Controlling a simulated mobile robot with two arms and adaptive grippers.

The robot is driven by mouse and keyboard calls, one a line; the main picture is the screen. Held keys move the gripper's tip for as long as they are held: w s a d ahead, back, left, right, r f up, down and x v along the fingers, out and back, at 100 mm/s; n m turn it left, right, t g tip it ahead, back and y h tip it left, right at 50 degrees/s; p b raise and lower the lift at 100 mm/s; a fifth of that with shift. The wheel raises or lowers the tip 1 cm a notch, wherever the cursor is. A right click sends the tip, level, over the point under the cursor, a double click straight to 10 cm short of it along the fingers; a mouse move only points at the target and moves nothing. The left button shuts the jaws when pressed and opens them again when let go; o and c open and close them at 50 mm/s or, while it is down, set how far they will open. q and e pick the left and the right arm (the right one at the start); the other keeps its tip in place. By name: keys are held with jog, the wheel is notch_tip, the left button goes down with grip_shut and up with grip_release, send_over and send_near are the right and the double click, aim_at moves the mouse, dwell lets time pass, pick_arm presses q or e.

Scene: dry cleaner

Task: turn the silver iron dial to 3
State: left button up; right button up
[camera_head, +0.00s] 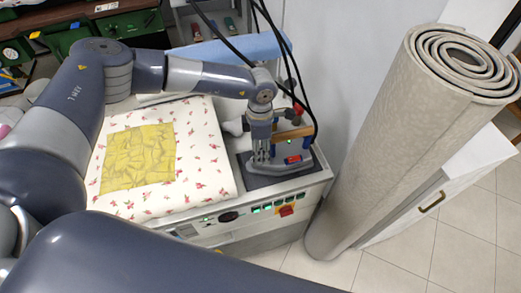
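A grey iron (288,171) with a red marking stands on a dark pad at the right end of the ironing station. A brown handle-like bar (296,132) and a small red part show just above it. My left gripper (262,156) points down at the left part of the iron, close to or touching it. Its fingers look close together, but I cannot tell whether they are open or shut. I cannot make out the dial; the gripper covers part of the iron. My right gripper is out of view.
A flowered pad (205,178) with a wrinkled yellow cloth (138,158) lies left of the iron. Black cables hang behind the wrist. A red switch (287,211) sits on the station's front. A tall rolled carpet (385,140) stands close on the right.

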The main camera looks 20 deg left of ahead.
pick_arm(q)
notch_tip(320, 180, up, 11)
jog(key=shift+w, duration=0.2)
jog(key=shift+f, duration=0.15)
dwell(0.4)
